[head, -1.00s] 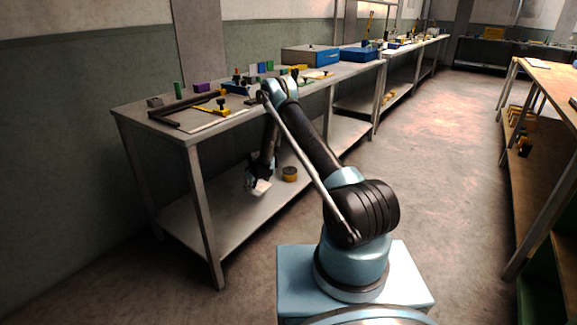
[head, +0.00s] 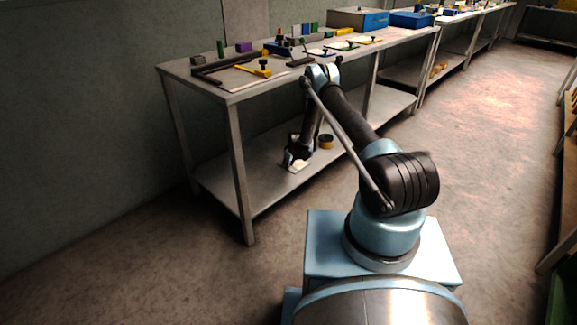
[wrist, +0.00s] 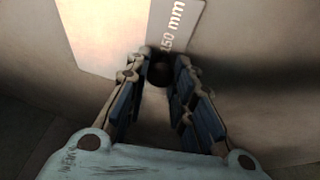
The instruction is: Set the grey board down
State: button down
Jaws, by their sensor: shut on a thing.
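My gripper (head: 298,158) is low under the table top, at the lower shelf (head: 243,190). A small pale board (head: 297,167), which I take for the grey board, shows just below its fingers. In the wrist view my gripper (wrist: 158,80) is shut on a dark round knob (wrist: 159,73), with blue-padded fingers on both sides. A grey strip marked "150 mm" (wrist: 175,28) and a bright pale patch (wrist: 105,32) lie beyond the fingertips. I cannot tell whether the board touches the shelf; the fingers hide part of it.
A yellow and dark round piece (head: 326,142) stands on the shelf just right of my gripper. The table top (head: 222,88) above carries several tools and blocks. A table leg (head: 239,175) stands in front at the left. The shelf left of the gripper is clear.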

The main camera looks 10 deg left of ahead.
jog(key=c, duration=1.4)
grip_release()
jog(key=shift+o, duration=0.2)
